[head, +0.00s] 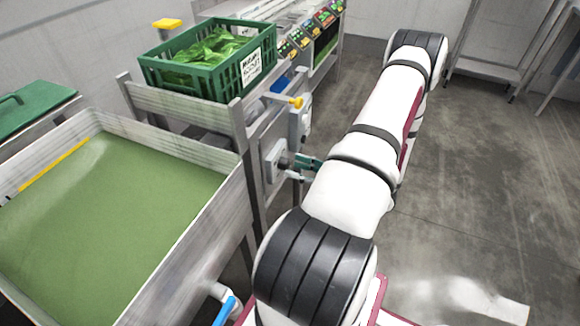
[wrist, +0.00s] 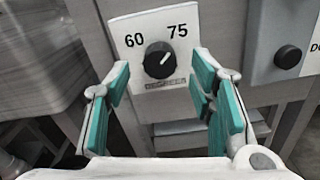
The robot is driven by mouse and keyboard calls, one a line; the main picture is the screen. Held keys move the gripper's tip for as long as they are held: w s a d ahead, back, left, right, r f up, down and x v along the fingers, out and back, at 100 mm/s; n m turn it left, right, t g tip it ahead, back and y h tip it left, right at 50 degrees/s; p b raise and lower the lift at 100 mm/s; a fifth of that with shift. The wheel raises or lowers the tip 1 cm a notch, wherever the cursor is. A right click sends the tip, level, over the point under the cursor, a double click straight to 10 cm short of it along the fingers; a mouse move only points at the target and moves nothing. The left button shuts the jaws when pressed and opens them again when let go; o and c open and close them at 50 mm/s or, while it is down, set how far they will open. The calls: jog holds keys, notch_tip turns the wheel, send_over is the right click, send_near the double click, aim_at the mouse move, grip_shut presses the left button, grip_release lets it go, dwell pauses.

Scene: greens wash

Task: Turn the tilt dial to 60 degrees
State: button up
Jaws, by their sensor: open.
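The tilt dial is a round black knob (wrist: 160,61) on a white plate (wrist: 128,46) marked 60 at upper left and 75 at upper right. Its white pointer line points up and right, toward 75. My gripper (wrist: 162,78) is open in the wrist view, its teal-padded fingers apart to the left and right of the knob. I see no contact with the knob. In the head view my gripper (head: 300,163) is at the plate (head: 271,163) on the frame's side, and the knob cannot be made out there.
A second black knob (wrist: 288,57) is on a plate to the right, its label cut off. A green crate of leaves (head: 208,60) stands on the frame above. A tank of green water (head: 205,155) is at left. Floor to the right is open.

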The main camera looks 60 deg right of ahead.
aim_at(284, 164)
jog(key=shift+w+a, duration=0.1)
jog(key=shift+w, duration=1.3)
jog(key=shift+c, duration=0.4)
jog(key=c, duration=1.1)
